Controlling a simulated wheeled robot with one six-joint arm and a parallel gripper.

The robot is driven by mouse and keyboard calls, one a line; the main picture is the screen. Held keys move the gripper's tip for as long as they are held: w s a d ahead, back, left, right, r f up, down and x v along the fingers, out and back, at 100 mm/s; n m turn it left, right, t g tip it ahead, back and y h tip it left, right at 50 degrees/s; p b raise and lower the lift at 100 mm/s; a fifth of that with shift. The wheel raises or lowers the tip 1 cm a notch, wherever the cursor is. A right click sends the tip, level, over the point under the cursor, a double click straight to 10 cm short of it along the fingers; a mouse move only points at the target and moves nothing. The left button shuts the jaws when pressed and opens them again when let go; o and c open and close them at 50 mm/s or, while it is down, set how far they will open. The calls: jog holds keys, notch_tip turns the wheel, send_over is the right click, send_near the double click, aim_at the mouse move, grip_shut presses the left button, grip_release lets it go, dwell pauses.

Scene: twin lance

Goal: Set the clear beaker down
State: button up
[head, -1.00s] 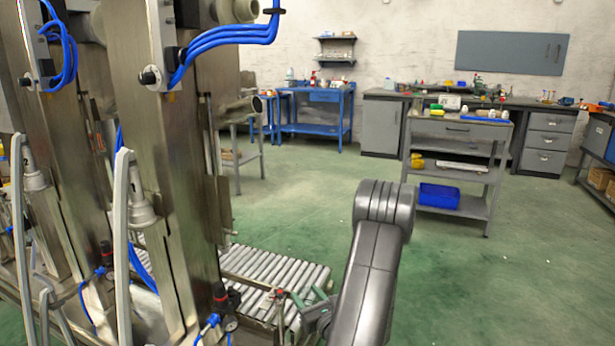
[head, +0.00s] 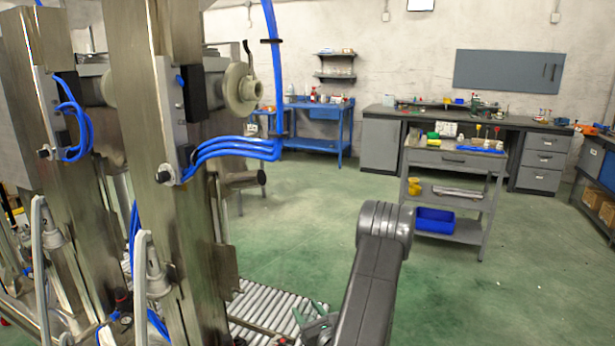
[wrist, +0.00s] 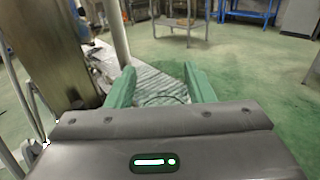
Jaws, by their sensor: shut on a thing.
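My gripper (wrist: 160,88) has two green fingers spread apart on either side of a clear beaker (wrist: 163,99). Only a faint round rim of the beaker shows between the fingers, with the rollers visible through it. My gripper is shut on the beaker and holds it above or near the roller conveyor (wrist: 155,78); I cannot tell the gap below it. In the head view my gripper (head: 315,320) shows at the bottom edge, right of the conveyor (head: 262,305), and the beaker cannot be made out there.
A tall steel machine (head: 185,130) with blue hoses stands close on the left. A grey cart (head: 455,158) with a blue bin (head: 435,221) is at the right. Blue and grey benches line the back wall. The green floor (head: 320,205) between is clear.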

notch_tip(320, 180, up, 5)
jog(key=p, duration=0.5)
jog(key=shift+r, duration=0.1)
notch_tip(320, 180, up, 12)
jog(key=w+m+t+h, duration=0.1)
jog(key=w+m+h, duration=0.1)
jog(key=h, duration=0.1)
jog(key=shift+w+h, duration=0.15)
jog(key=shift+h, duration=0.15)
